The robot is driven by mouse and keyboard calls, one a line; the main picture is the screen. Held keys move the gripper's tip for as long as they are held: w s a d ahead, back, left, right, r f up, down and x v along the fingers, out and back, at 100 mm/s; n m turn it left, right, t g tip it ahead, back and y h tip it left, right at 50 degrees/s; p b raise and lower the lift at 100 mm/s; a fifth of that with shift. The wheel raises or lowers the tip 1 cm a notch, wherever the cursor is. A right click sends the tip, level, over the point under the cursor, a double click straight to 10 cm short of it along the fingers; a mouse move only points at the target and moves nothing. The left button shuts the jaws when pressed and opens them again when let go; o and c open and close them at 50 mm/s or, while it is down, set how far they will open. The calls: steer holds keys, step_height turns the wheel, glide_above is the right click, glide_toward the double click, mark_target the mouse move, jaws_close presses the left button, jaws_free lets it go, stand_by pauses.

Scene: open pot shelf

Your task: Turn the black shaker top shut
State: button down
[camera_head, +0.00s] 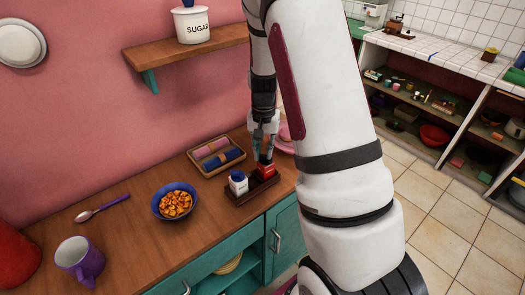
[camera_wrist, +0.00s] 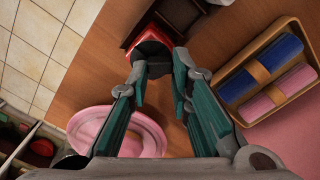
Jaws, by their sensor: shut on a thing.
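The red shaker (camera_head: 267,172) stands in a dark wooden tray (camera_head: 240,197) at the counter's edge. Its black top (camera_wrist: 152,59) shows between my fingertips in the wrist view, with a bit of the red body (camera_wrist: 150,36) beyond it. My gripper (camera_head: 263,155) reaches down from above and is shut on the black top; the wrist view also shows my gripper (camera_wrist: 160,66). The fingers hide part of the top, so I cannot tell how far it is turned.
A white shaker with a blue top (camera_head: 238,182) stands beside the red one in the tray. Behind are a napkin tray (camera_head: 208,171) and a pink plate (camera_wrist: 140,137). A blue bowl of food (camera_head: 175,201) is to the left. A wooden shelf (camera_head: 180,55) hangs above.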

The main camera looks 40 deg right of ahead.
stand_by(0.4)
steer(key=c, duration=1.4)
jaws_free()
steer(key=shift+c, duration=0.2)
steer(key=shift+r, duration=0.1)
step_height(320, 180, up, 12)
steer(key=s+a+r+n+t, duration=0.35)
steer(key=s+a+r, duration=0.45)
steer(key=a+r, duration=0.35)
steer(key=s+a+r+n+t, duration=0.2)
steer(key=s+a+n, duration=0.4)
steer(key=s, duration=0.6)
steer(key=shift+s+a+r, duration=0.35)
steer(key=shift+a+r, duration=0.1)
steer(key=shift+r, duration=0.15)
